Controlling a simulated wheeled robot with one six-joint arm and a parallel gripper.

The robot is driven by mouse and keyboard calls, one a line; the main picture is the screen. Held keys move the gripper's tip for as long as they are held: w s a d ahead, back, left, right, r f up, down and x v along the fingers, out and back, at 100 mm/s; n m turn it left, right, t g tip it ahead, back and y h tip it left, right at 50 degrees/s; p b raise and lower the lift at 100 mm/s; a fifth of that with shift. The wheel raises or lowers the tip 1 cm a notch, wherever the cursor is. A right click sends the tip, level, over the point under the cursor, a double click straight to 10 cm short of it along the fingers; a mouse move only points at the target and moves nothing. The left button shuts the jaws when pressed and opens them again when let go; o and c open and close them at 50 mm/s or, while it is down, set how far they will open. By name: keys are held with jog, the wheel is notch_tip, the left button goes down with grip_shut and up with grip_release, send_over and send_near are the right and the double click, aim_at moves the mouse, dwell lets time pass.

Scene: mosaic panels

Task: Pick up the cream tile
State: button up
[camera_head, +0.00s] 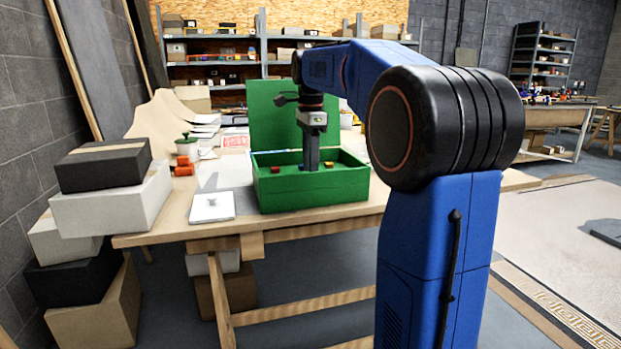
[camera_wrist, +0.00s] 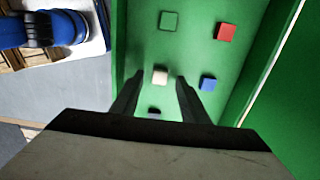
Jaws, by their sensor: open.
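The cream tile (camera_wrist: 160,76) lies on the floor of the green box (camera_head: 312,196), seen in the wrist view. My gripper (camera_wrist: 158,82) is open above it, with one finger on each side of the tile in the picture. I cannot tell whether the fingers touch it. In the head view my gripper (camera_head: 311,158) points down into the box, and the box's front wall hides the cream tile.
A red tile (camera_wrist: 226,32), a blue tile (camera_wrist: 208,83), a green tile (camera_wrist: 169,20) and a dark tile (camera_wrist: 155,113) lie around in the box. The raised lid (camera_head: 270,115) stands behind. A white panel (camera_head: 211,207) lies left of the box on the table.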

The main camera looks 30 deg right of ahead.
jog(key=shift+f, duration=0.55)
grip_shut()
jog(key=shift+r, duration=0.1)
